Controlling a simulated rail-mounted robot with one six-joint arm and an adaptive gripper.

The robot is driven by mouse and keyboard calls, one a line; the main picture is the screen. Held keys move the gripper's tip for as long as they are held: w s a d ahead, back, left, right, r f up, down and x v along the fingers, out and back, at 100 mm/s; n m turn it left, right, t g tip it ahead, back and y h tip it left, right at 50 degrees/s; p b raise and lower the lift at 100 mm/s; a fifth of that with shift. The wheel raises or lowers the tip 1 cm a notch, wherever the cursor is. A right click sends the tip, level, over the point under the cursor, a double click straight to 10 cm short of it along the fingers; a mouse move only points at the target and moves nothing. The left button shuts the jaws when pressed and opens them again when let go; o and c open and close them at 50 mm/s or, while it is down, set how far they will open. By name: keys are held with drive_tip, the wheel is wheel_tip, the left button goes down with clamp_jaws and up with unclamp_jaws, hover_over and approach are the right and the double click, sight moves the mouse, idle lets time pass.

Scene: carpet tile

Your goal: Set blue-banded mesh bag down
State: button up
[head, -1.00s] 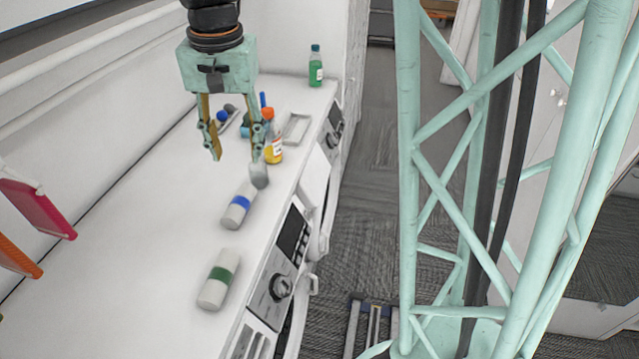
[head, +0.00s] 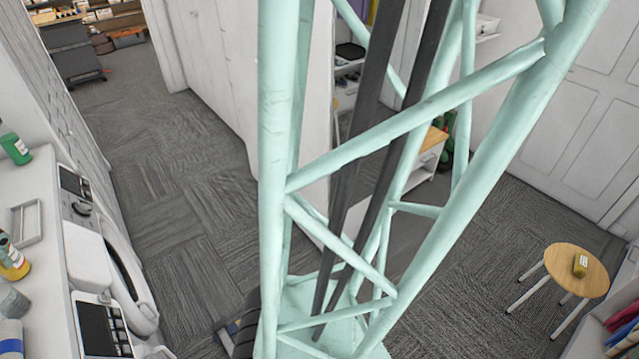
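The blue-banded mesh bag (head: 10,336) is cut off by the left edge of the head view, low on the white counter (head: 38,187). Only a pale part with some blue shows, and it appears to lie on the counter top. A grey rounded object (head: 12,301) is right beside it. My gripper is out of view, so its state and anything in it are hidden.
A bottle with yellow liquid (head: 12,262), a grey tray (head: 24,222) and a green bottle (head: 15,146) stand along the counter. Appliances (head: 100,325) line its front. A round wooden table (head: 555,264) holds a small yellow item (head: 580,265). Carpet is clear left of my mast.

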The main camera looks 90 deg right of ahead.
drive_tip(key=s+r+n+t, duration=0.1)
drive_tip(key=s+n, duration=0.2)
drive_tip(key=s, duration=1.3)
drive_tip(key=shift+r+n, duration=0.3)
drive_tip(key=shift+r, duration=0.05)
